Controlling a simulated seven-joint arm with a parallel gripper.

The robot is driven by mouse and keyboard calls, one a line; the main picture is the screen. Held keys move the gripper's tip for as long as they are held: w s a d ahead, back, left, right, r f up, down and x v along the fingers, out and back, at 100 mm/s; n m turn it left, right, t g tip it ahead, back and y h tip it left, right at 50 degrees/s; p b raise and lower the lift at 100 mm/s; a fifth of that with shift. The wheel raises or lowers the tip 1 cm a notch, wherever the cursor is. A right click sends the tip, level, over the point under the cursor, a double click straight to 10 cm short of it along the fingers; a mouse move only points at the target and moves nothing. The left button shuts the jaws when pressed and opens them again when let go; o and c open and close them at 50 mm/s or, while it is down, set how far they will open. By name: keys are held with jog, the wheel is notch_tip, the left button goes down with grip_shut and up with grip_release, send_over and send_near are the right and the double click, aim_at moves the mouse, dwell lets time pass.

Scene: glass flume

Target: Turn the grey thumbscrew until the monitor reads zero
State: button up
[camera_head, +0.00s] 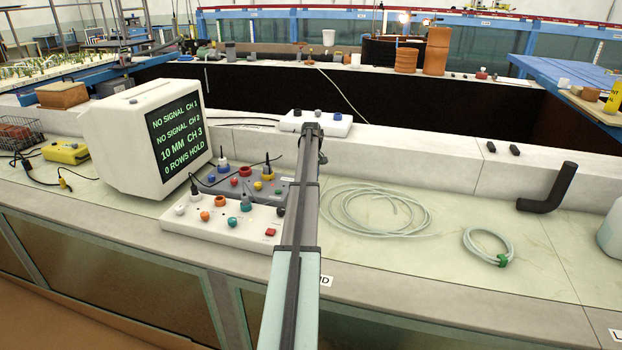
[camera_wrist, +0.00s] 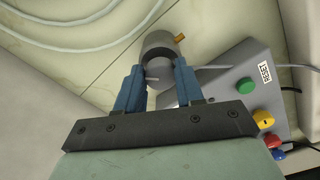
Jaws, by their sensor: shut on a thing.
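The monitor (camera_head: 128,140) stands left of centre in the head view. Its dark screen (camera_head: 178,137) reads "NO SIGNAL CH 1", "NO SIGNAL CH 2", "10 MM CH 3" and "0 ROWS HOLD". In the wrist view, the two blue fingers of my gripper (camera_wrist: 159,80) are shut on a round grey part that looks like the grey thumbscrew (camera_wrist: 158,68). A larger grey cylinder (camera_wrist: 159,44) with a brass-coloured pin (camera_wrist: 180,38) lies just beyond the fingertips. In the head view, my arm hides the fingers and the thumbscrew.
A grey box (camera_wrist: 238,70) with coloured knobs and a RESET label is close right of my fingers. A white control panel (camera_head: 215,228) sits before the monitor. Coiled clear hose (camera_head: 375,228) and a smaller coil (camera_head: 487,247) lie right of my arm.

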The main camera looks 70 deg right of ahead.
jog(key=shift+m, duration=0.3)
jog(key=m, duration=0.3)
jog(key=shift+m, duration=0.3)
jog(key=shift+w+a+m, duration=0.1)
jog(key=shift+m, duration=1.7)
jog(key=o, duration=1)
jog(key=shift+o, duration=0.2)
notch_tip(320, 180, up, 14)
jog(key=shift+w+f, duration=0.1)
